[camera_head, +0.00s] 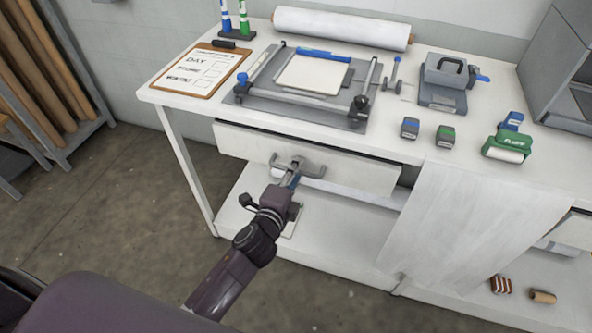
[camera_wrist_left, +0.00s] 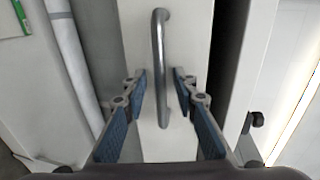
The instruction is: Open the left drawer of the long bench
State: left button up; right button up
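The left drawer (camera_head: 330,158) is a white front under the left part of the long bench (camera_head: 400,140). A dark gap runs along its top edge; I cannot tell how far out it stands. Its grey bar handle (camera_head: 312,168) also shows in the left wrist view (camera_wrist_left: 160,55), between my fingers. My left gripper (camera_head: 293,180) is at the handle in the head view. In the left wrist view its two blue-padded fingers (camera_wrist_left: 160,92) are apart on either side of the handle, with space on both sides. My right gripper is not in view.
A clipboard (camera_head: 201,70), a screen frame (camera_head: 310,85), a paper roll (camera_head: 342,27) and a small press (camera_head: 444,82) stand on the benchtop. A white sheet (camera_head: 470,215) hangs over the front, right of the drawer. The floor (camera_head: 135,180) at left is clear.

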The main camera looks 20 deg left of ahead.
pick_arm(q)
grip_shut()
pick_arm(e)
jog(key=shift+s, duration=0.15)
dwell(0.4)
